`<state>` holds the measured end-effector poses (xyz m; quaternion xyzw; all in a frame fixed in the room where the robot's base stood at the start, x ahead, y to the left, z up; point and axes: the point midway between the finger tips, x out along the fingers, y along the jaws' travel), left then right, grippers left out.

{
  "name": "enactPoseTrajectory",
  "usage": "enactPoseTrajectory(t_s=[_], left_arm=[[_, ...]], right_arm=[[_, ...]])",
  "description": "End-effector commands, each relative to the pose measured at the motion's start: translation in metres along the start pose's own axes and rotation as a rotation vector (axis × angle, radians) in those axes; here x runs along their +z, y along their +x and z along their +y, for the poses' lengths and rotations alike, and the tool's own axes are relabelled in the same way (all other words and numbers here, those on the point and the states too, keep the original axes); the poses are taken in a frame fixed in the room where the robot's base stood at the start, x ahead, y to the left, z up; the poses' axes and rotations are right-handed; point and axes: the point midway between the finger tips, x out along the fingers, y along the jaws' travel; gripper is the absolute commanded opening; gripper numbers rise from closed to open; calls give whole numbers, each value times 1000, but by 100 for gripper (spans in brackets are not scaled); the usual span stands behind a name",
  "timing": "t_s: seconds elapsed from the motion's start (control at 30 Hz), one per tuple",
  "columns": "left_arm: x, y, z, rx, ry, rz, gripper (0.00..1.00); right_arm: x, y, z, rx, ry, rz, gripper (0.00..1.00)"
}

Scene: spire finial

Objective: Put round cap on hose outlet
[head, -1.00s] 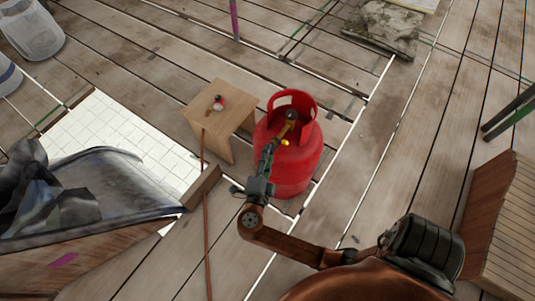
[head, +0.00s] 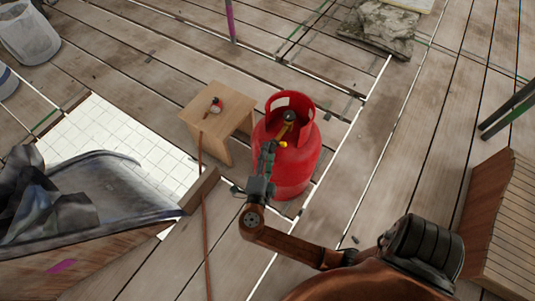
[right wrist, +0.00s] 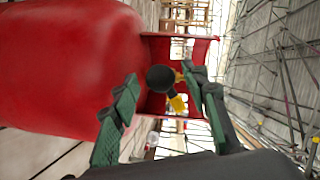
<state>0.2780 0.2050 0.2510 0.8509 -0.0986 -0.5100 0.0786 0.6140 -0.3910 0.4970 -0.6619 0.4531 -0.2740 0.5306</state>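A red gas cylinder (head: 292,172) stands upright on the plank floor, with a red collar around its top. A round black piece (head: 289,116) sits on the valve inside the collar; I cannot tell whether it is the round cap or a valve knob. It also shows in the right wrist view (right wrist: 160,78), with a yellow fitting (right wrist: 178,103) beside it. My right gripper (head: 277,141) reaches to the cylinder top. In the right wrist view its green-padded fingers (right wrist: 168,102) are apart, with the black piece showing between them. My left gripper is out of view.
A small wooden stool (head: 228,117) stands left of the cylinder, bearing a small red-and-white fitting (head: 215,105). A brown hose (head: 205,230) runs down from it along the floor. A dark tarp-lined container (head: 110,190) is at left. Open planks lie right of the cylinder.

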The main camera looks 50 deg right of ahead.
Motion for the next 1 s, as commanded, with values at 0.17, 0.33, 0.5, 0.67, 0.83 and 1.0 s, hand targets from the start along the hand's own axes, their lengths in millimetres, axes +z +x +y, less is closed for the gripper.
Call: enactPoseTrajectory(t_s=[0.17, 0.33, 0.5, 0.67, 0.83, 1.0], left_arm=[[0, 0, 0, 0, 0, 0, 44], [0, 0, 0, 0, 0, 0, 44], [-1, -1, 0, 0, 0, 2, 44], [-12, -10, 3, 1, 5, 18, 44], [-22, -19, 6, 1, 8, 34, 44], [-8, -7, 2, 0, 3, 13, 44]], right_arm=[[0, 0, 0, 0, 0, 0, 43], [0, 0, 0, 0, 0, 0, 43], [1, -3, 0, 0, 0, 0, 43], [2, -10, -6, -4, 2, 0, 43], [9, -16, -2, 3, 6, 2, 43], [21, -42, 5, 8, 0, 4, 43]])
